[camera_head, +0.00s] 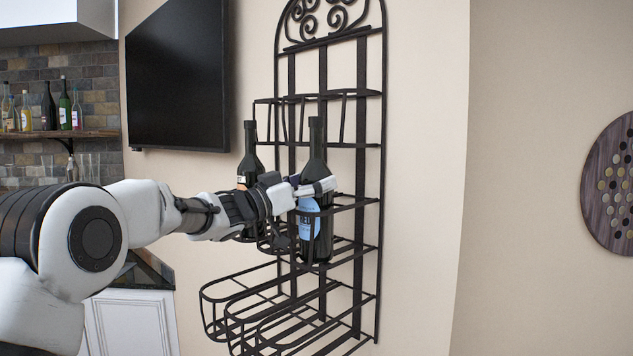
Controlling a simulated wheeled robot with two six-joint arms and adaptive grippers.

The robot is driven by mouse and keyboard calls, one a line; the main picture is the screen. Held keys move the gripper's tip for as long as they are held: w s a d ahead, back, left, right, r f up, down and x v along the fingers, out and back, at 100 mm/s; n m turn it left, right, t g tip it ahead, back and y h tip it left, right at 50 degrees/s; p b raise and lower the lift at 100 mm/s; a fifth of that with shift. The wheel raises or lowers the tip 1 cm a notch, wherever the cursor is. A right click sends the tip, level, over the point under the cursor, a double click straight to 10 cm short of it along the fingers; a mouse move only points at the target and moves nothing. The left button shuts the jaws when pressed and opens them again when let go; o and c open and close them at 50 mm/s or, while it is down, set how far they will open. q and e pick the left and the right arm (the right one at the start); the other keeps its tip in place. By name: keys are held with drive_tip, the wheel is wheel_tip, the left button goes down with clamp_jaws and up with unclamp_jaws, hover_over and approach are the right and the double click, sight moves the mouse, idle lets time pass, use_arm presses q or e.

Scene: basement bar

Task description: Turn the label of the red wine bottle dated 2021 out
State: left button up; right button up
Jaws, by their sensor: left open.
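Two dark wine bottles stand upright in the black iron wall rack (362,146). The right bottle (317,158) has a light blue label (309,218), partly covered by my gripper; no date can be read on it. The left bottle (250,163) shows a sliver of an orange label, and my left arm hides much of its body. My left gripper (318,188) is open at the right bottle's upper body, with a light finger across its front. Whether the finger touches the glass cannot be told. My right gripper is not in view.
The rack's lower wire holders (240,300) jut out empty below the bottles. A black television (180,80) hangs on the wall to the left. Several bottles stand on a shelf (95,134) at far left. The wall right of the rack is clear up to a round wooden board (597,190).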

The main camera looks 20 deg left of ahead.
use_arm(q)
drive_tip(key=shift+s+a+f, duration=0.1)
drive_tip(key=shift+s+a, duration=0.15)
drive_tip(key=shift+a, duration=0.1)
drive_tip(key=s+a+b, duration=0.1)
drive_tip(key=s+a, duration=0.5)
drive_tip(key=s, duration=0.2)
drive_tip(key=shift+s+a, duration=0.2)
drive_tip(key=shift+a, duration=0.2)
